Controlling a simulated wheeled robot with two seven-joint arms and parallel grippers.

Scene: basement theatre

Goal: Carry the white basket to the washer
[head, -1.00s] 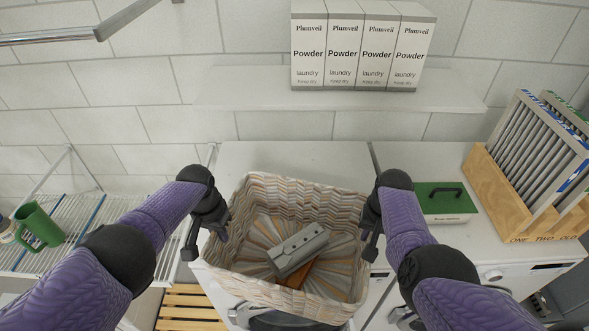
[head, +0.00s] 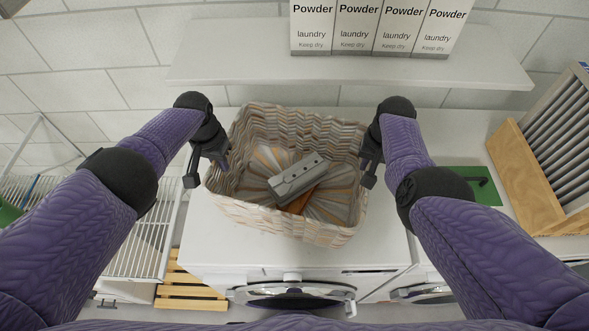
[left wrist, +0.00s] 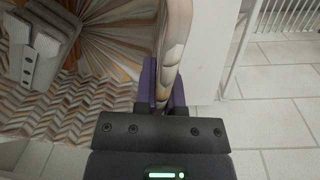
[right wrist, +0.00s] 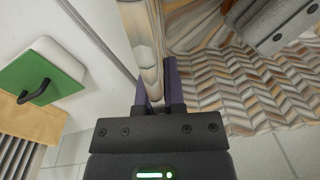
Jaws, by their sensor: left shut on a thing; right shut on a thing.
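The white basket (head: 285,222), woven in whitish, tan and grey strips, is upright over the white top of the washer (head: 225,245). The washer's round door (head: 290,293) shows below it. I cannot tell whether the basket touches the top. My left gripper (head: 216,160) is shut on the basket's left rim, which also shows in the left wrist view (left wrist: 172,45). My right gripper (head: 369,165) is shut on its right rim, seen in the right wrist view (right wrist: 142,40). Inside lie a grey block with holes (head: 298,177) and a brown piece partly hidden under it.
A wall shelf (head: 250,65) with several powder boxes (head: 355,28) is behind the basket. To the right are a green-lidded box (head: 482,180) and a wooden rack (head: 530,175). A wire rack (head: 135,235) and wooden slats (head: 190,290) are at the left.

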